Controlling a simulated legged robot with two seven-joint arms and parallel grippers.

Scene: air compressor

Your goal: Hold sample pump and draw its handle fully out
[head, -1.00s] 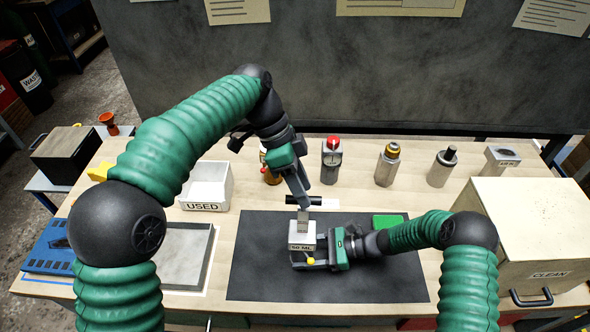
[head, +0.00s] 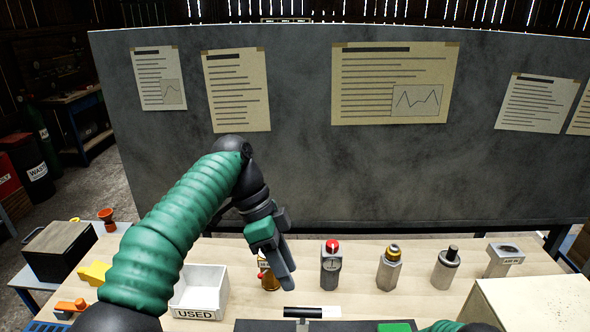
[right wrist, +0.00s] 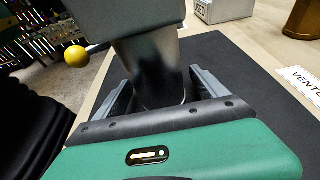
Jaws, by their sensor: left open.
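The sample pump shows in the right wrist view as a metal cylinder (right wrist: 158,82) below a dark block, with a yellow ball (right wrist: 77,56) on a rod at its left. In the head view only a small grey piece (head: 303,325), likely the top of the pump's handle, shows at the bottom edge. My left gripper (head: 287,278) is open and empty, pointing down above and behind that piece.
A white USED bin (head: 200,292) stands left of my left gripper. An amber bottle (head: 268,277), a red-topped device (head: 330,265) and several metal fittings line the bench's back. A pale box (head: 535,305) is at right; a tall grey panel (head: 300,170) rises behind.

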